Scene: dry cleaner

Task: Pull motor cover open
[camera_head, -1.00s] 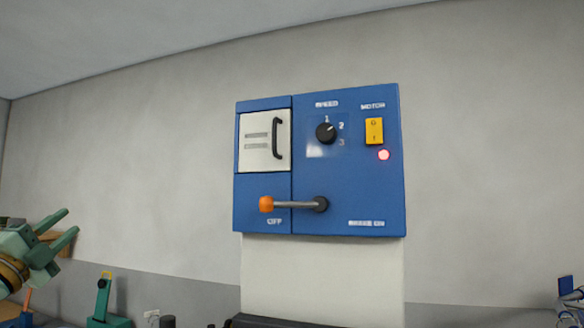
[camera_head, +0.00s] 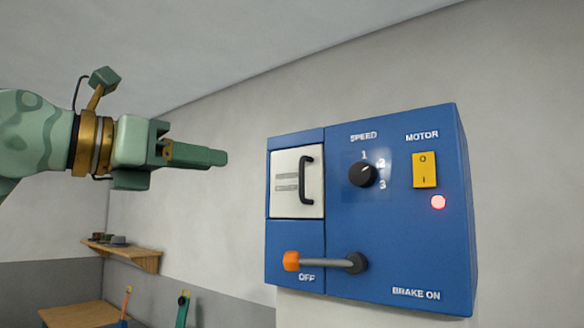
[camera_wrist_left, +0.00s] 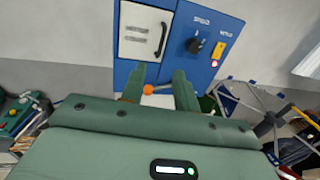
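The motor cover (camera_head: 286,199) is a white panel with grey slots and a black upright handle (camera_head: 305,180). It sits flat and closed in the upper left of the blue control box (camera_head: 395,245). The cover (camera_wrist_left: 132,47) and its handle (camera_wrist_left: 162,38) also show at the top of the left wrist view. My left gripper (camera_head: 224,158) is left of the cover in the head view, apart from it. In the left wrist view its two fingers (camera_wrist_left: 160,77) stand apart with nothing gripped, pointing towards the box below the handle. My right gripper is not in view.
A lever (camera_head: 325,263) with an orange knob crosses the box below the cover. A black speed knob (camera_head: 362,174), yellow motor switch (camera_head: 424,170) and lit red lamp (camera_head: 438,202) are to the right. A wooden shelf (camera_head: 130,254) hangs on the left wall.

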